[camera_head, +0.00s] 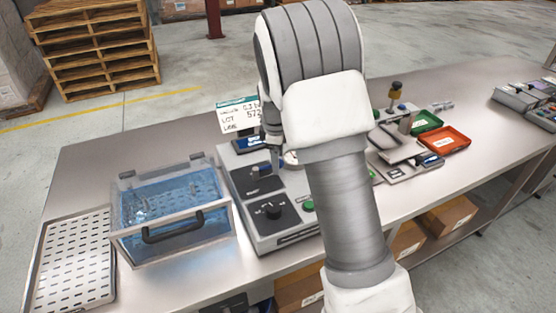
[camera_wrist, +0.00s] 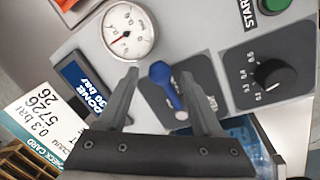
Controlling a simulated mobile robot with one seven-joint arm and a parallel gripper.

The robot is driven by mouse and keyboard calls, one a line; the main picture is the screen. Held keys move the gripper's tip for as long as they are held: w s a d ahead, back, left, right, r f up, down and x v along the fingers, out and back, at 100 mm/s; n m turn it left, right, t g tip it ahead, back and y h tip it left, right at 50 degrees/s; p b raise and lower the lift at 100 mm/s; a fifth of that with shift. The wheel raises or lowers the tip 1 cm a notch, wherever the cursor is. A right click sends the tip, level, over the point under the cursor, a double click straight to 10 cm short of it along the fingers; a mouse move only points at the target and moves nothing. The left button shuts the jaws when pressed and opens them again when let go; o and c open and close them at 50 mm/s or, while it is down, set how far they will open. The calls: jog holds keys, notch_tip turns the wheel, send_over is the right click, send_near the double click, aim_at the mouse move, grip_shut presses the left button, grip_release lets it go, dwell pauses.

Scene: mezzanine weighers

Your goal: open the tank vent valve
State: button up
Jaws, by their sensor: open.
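The vent valve is a blue lever (camera_wrist: 165,86) on a dark plate on the grey control unit (camera_wrist: 200,25). In the wrist view my gripper (camera_wrist: 159,76) is open, with one finger on each side of the lever; I cannot tell whether either finger touches it. In the head view my gripper (camera_head: 271,150) is above the control unit, partly hidden by my arm. The clear tank (camera_head: 128,243), with bluish water and a black handle, stands left of the unit. The round gauge (camera_wrist: 129,31) and the lit display (camera_wrist: 86,84) are near the lever.
A black dial (camera_wrist: 272,74) and green START button (camera_wrist: 274,5) are close to the lever. A check card (camera_head: 237,115) stands behind the unit. A perforated tray (camera_head: 75,262) lies left of the tank. Orange (camera_head: 443,139) and green (camera_head: 427,120) trays are on the right.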

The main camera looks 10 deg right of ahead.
jog(key=shift+w+f, duration=0.1)
jog(key=shift+f, duration=0.35)
jog(key=shift+c, duration=0.2)
grip_shut()
dwell(1.0)
